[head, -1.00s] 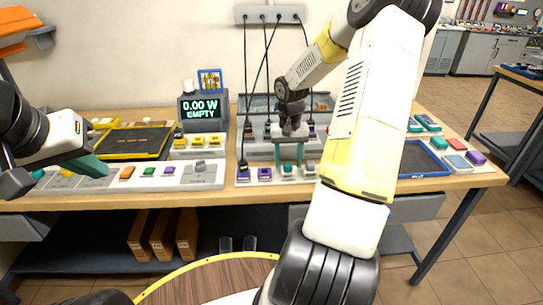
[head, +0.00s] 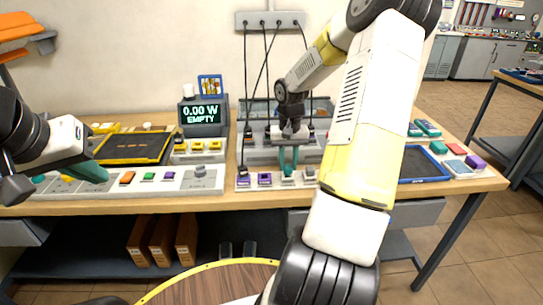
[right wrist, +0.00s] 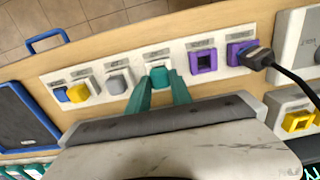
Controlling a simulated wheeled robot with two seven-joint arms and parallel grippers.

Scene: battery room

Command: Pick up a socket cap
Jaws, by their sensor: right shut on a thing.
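My right gripper (head: 288,167) points down at the pale socket strip along the bench's front edge. In the right wrist view its two teal fingers (right wrist: 161,89) are shut on a small teal socket cap (right wrist: 159,73), which still sits at its place on the strip (right wrist: 119,59). A grey cap (right wrist: 119,82) and a yellow cap (right wrist: 77,92) are to its left, and a purple square socket (right wrist: 203,60) to its right. My left gripper (head: 90,172) hangs at the left over the bench front, its fingers seen edge-on, so its opening is unclear.
A black plug (right wrist: 256,56) with a cable is in the purple socket further right. The display (head: 203,113) reads 0.00 W EMPTY. A blue-rimmed tray (right wrist: 38,133) lies beside the strip. Cables hang from the wall outlet (head: 270,16) near my right arm.

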